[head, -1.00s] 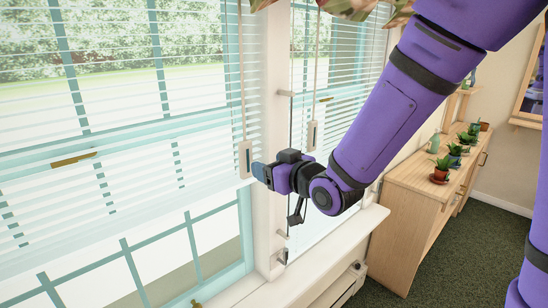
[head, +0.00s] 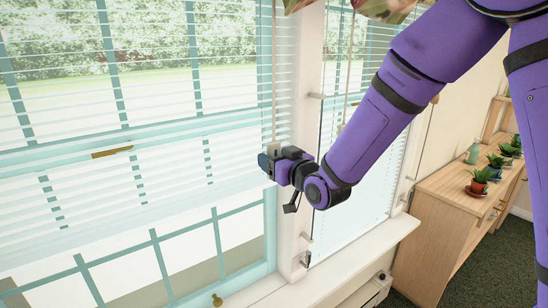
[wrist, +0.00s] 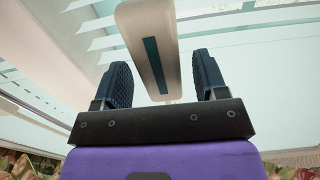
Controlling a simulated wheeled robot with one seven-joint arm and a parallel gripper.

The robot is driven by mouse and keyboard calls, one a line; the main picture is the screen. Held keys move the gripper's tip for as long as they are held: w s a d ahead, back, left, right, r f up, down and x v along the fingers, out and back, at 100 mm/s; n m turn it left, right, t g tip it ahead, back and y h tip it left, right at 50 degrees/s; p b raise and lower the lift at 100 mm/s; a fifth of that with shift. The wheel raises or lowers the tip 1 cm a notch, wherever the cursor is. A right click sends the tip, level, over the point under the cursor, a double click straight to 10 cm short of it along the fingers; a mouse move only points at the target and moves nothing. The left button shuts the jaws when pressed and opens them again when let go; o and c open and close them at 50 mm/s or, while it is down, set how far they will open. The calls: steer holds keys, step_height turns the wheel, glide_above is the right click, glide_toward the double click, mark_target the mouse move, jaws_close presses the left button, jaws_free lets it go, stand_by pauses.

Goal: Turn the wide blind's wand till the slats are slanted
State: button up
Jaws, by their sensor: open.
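The wide blind (head: 100,120) covers the large left window. Its pale slats show the garden through the gaps. Its wand (head: 273,80) hangs as a thin rod near the right end of the slats. In the head view, my gripper (head: 266,163) is at the wand's lower end and mostly hides the handle. In the wrist view, the pale, block-like handle (wrist: 143,28) with a dark teal stripe stands between my two blue ribbed fingers (wrist: 163,72). The fingers are open, with a visible gap on each side of the handle.
A narrower blind (head: 378,150) with its own wand (head: 349,85) hangs to the right, beyond a white post (head: 308,110). A white sill (head: 350,258) runs below. A wooden cabinet (head: 440,215) with potted plants (head: 479,180) stands at the right.

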steer(key=shift+w+a, duration=0.3)
steer(key=shift+w, duration=0.15)
steer(key=c, duration=0.9)
